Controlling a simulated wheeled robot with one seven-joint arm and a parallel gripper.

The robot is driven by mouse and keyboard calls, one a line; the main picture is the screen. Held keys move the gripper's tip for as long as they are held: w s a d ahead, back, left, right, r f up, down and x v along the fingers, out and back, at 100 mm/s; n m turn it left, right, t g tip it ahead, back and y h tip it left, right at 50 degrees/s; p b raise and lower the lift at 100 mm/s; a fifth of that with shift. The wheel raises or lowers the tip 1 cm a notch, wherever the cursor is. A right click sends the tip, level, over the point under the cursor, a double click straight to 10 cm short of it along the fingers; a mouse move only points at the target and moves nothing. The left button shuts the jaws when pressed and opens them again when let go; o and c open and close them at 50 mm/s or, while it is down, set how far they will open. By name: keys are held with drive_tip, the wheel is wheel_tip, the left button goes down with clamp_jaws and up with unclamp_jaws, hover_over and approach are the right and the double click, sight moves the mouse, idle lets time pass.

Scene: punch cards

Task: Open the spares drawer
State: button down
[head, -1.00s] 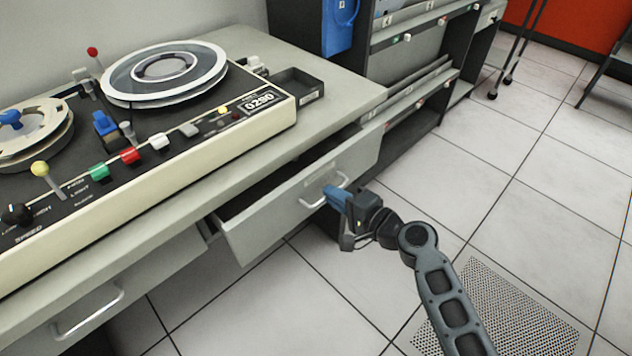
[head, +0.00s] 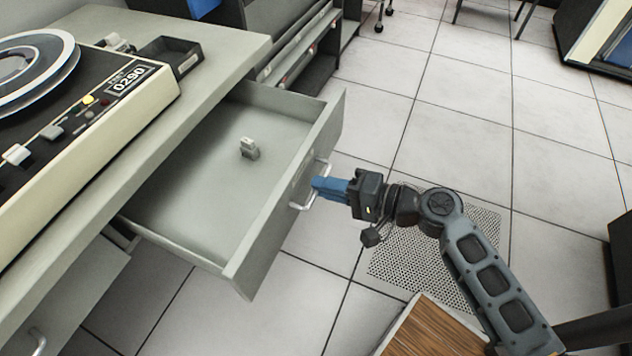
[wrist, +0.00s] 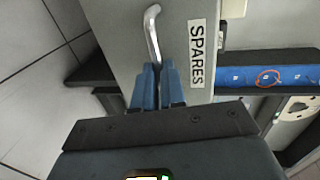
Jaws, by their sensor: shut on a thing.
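The spares drawer (head: 292,185) is pulled well out from under the grey desk, and its inside shows in the head view. A small light grey part (head: 249,148) stands on the drawer floor. In the wrist view the drawer front (wrist: 178,35) carries a label (wrist: 197,54) reading SPARES. My gripper (head: 318,187) has its blue fingers shut on the drawer's metal handle (head: 322,168). The wrist view shows the blue fingertips (wrist: 154,68) around the lower end of the handle (wrist: 151,24).
The desk (head: 215,58) carries a tape machine marked 0290 (head: 128,82) and a small dark tray (head: 171,55). A second drawer handle (head: 38,340) is at lower left. A wood-topped thing (head: 432,330) is near my arm. Tiled floor (head: 450,85) beyond is open.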

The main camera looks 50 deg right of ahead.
drive_tip(key=shift+s, duration=0.1)
drive_tip(key=c, duration=1.2)
unclamp_jaws()
drive_tip(key=v, duration=0.7)
drive_tip(key=shift+s, duration=0.35)
drive_tip(key=shift+d, duration=0.1)
drive_tip(key=s+a+n+g+h+p, duration=0.3)
drive_tip(key=s+a+n+h, duration=0.1)
drive_tip(key=s, duration=0.5)
drive_tip(key=s+a+r+n+t+p, duration=0.1)
drive_tip(key=s+a+r+n, duration=0.1)
drive_tip(key=r, duration=0.4)
drive_tip(key=s+a+r+n+t+p, duration=0.1)
drive_tip(key=s+a+r+n, duration=0.1)
drive_tip(key=r+n, duration=0.3)
drive_tip(key=s+a+r+n+t+p, duration=0.1)
drive_tip(key=s+a+r+n+p, duration=0.1)
drive_tip(key=r, duration=0.5)
drive_tip(key=shift+s+a+n+h, duration=0.4)
drive_tip(key=shift+s+n, duration=0.3)
drive_tip(key=shift+s, duration=0.05)
